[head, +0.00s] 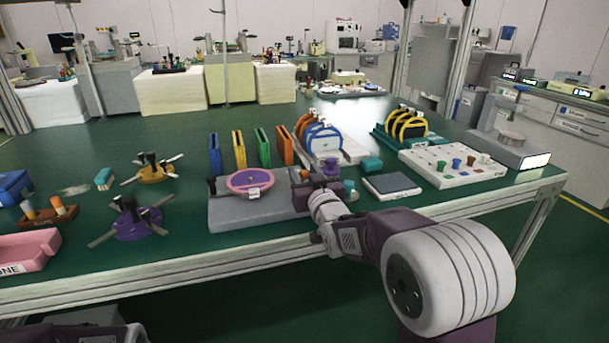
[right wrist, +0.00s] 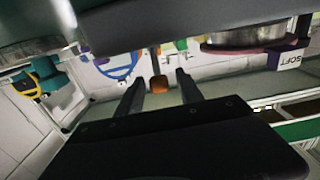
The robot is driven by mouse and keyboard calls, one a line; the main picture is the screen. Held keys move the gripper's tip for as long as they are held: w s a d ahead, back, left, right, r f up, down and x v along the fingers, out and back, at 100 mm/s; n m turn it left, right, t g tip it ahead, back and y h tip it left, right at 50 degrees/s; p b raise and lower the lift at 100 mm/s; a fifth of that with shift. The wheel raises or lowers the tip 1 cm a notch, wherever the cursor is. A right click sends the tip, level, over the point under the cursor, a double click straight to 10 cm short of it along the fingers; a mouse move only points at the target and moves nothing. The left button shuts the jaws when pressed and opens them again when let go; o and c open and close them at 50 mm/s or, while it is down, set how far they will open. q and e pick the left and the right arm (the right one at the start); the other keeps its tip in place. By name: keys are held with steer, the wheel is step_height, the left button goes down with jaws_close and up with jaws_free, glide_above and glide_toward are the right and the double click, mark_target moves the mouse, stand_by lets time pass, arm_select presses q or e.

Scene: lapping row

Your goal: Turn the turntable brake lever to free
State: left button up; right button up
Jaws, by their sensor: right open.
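The turntable (head: 250,180) is a round purple-rimmed disc with a white label, on a grey base (head: 235,212) near the table's front edge. Its rim also shows at the right of the right wrist view (right wrist: 240,49), beside a label reading SOFT. My right gripper (head: 302,186) is at the right end of the base. In the right wrist view its two dark fingers (right wrist: 160,88) are apart. A lever with an orange-brown knob (right wrist: 160,85) appears between them, with no clear contact. In the head view my gripper largely hides this lever. My left gripper is out of view.
Colored upright plates (head: 238,150) and a rack with blue and orange rings (head: 322,138) stand behind. A dark flat block (head: 391,186) and a white tray of small cups (head: 455,167) lie right. A purple spoked holder (head: 137,222) and pink bin (head: 25,250) lie left.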

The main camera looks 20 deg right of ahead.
jaws_close()
stand_by(1.4)
